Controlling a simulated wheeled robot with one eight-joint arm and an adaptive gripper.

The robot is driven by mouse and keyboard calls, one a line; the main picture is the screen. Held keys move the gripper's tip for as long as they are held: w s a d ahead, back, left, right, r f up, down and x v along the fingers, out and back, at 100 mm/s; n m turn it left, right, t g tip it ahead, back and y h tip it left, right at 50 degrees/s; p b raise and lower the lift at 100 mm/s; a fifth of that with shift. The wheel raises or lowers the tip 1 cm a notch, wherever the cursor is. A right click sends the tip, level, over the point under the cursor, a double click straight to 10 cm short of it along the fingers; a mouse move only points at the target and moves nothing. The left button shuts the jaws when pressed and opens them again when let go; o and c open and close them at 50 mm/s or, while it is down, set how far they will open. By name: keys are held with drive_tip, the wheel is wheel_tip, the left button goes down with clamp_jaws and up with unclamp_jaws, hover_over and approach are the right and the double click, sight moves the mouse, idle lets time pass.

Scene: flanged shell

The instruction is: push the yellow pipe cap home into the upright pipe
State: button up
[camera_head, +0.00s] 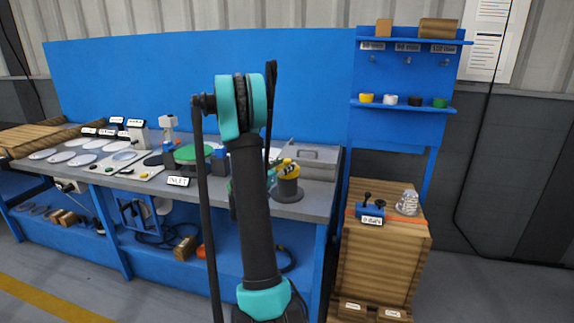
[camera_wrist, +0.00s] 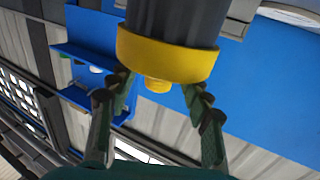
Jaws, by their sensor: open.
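The yellow pipe cap (camera_wrist: 165,56) is large in the wrist view, against the end of the dark grey pipe (camera_wrist: 178,14), with a small yellow knob (camera_wrist: 157,85) sticking out towards my gripper. My gripper (camera_wrist: 158,92) is open. Its two ridged green-black fingers stand on either side of the knob, with a gap showing at each side. In the head view the upright pipe (camera_head: 288,189) stands on the right end of the bench, with yellow (camera_head: 289,164) at its top. My arm hides most of my gripper there. Whether the cap is fully seated cannot be told.
The grey bench (camera_head: 320,196) also carries a grey box (camera_head: 312,160) behind the pipe, a green disc (camera_head: 190,153) and several pale discs at left. A wooden crate (camera_head: 385,262) with a blue clamp stands at right. A blue shelf rack (camera_head: 405,110) holds coloured cups.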

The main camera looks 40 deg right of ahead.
drive_tip(key=v, duration=1)
drive_tip(key=s+a+f+n+y, duration=0.4)
drive_tip(key=s+a, duration=0.4)
drive_tip(key=a, duration=0.2)
drive_tip(key=s+a+f+n+g+y, duration=0.1)
drive_tip(key=s+a+f+n+y, duration=0.3)
drive_tip(key=s+a+y, duration=0.3)
drive_tip(key=s+a+f+n+y, duration=0.4)
drive_tip(key=s+a, duration=0.5)
drive_tip(key=a, duration=0.5)
drive_tip(key=shift+s+a+f+n+y, duration=0.15)
drive_tip(key=shift+s+a+n+y, duration=0.2)
drive_tip(key=shift+n+y, duration=0.8)
drive_tip(key=shift+w, duration=0.1)
